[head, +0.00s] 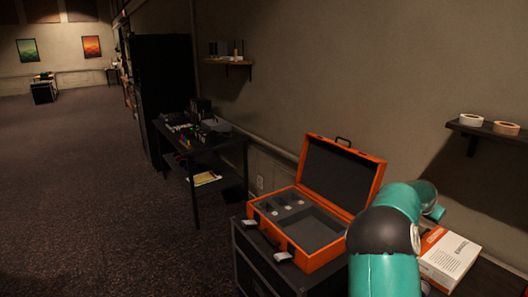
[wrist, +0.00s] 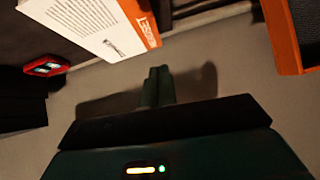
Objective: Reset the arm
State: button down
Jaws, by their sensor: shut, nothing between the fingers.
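My teal arm rises at the lower right of the head view, beside the open orange case (head: 303,255). My gripper (wrist: 159,70) shows in the wrist view with its two teal fingers together, shut and empty. The fingers point toward a plain grey surface and touch nothing that I can see. In the head view the fingers are hidden or cannot be made out behind the arm.
The case's orange edge (wrist: 284,40) is at right there. A wall shelf (head: 485,128) holds tape rolls. Open floor (head: 80,190) lies left.

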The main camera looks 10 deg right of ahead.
jog(key=s+a+r+n+t+y, duration=0.15)
jog(key=s+a+r, duration=0.25)
jog(key=a, duration=0.7)
jog(key=s+a+r+n+y, duration=0.3)
jog(key=a, duration=0.8)
jog(key=s+a+r+n+y, duration=0.2)
jog(key=s+a+r, duration=0.2)
jog(key=a, duration=0.7)
jog(key=s+a+f+n, duration=0.1)
jog(key=s+a+n, duration=0.2)
jog(key=s+a, duration=0.6)
jog(key=s+a+f+n+y, duration=0.1)
jog(key=s+a+n, duration=0.3)
jog(key=s+a, duration=0.6)
jog(key=shift+s+f, duration=0.35)
jog(key=shift+s, duration=0.55)
jog(key=shift+a+g, duration=0.1)
jog(key=shift+g, duration=0.15)
